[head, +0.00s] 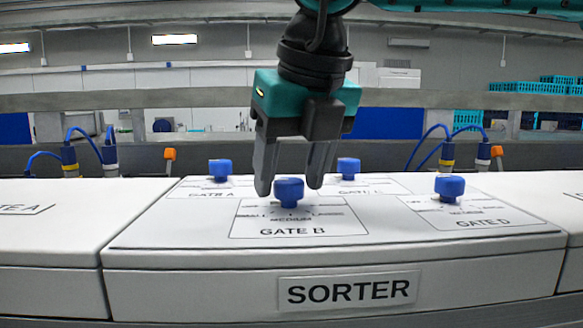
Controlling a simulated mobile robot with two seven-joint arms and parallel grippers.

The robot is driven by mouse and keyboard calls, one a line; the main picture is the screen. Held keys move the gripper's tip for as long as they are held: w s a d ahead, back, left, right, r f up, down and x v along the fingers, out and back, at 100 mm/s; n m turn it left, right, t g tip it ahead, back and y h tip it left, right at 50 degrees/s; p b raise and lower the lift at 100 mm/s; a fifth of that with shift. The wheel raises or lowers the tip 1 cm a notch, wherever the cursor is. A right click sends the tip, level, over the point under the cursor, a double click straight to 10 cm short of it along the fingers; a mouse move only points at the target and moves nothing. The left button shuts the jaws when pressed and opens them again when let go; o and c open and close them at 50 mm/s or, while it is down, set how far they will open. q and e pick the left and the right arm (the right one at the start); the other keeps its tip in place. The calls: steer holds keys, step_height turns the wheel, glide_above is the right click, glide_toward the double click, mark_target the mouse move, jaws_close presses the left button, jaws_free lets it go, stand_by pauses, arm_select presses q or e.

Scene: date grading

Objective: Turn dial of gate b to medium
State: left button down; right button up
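The gate B dial (289,191) is a blue knob on the white sorter box (190,256), in the middle front of the head view. Below it is a label with SMALL, MEDIUM, LARGE and GATE B. My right gripper (290,188) points down over this dial from above. Its two dark fingers are apart, one on each side of the knob, with a visible gap on both sides. I cannot tell which word the dial points at. My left gripper is not in view.
Other blue dials stand close by: gate A (220,169) at the back left, one behind to the right (348,167), and gate D (449,187) at the right. The box's front top edge is clear.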

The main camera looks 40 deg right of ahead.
steer(key=c, duration=0.9)
steer(key=shift+n, duration=0.3)
steer(key=n+y, duration=0.1)
steer(key=n, duration=0.3)
steer(key=shift+d+y, duration=0.15)
steer(key=shift+y, duration=0.25)
steer(key=n, duration=0.2)
steer(key=n+y, duration=0.1)
steer(key=n, duration=0.1)
steer(key=shift+w+d+n+g+y, duration=0.1)
steer(key=shift+n+g+y, duration=0.2)
steer(key=shift+n+g, duration=0.1)
steer(key=n+g+y, duration=0.1)
steer(key=n, duration=0.3)
steer(key=shift+w+d, duration=0.1)
steer(key=shift+w+n+g+y, duration=0.15)
steer(key=shift+n+g, duration=0.3)
steer(key=shift+n, duration=0.6)
steer(key=shift+s+n+g+y, duration=0.1)
steer(key=shift+n+g+y, duration=0.25)
steer(key=shift+n, duration=0.7)
steer(key=shift+c, duration=0.2)
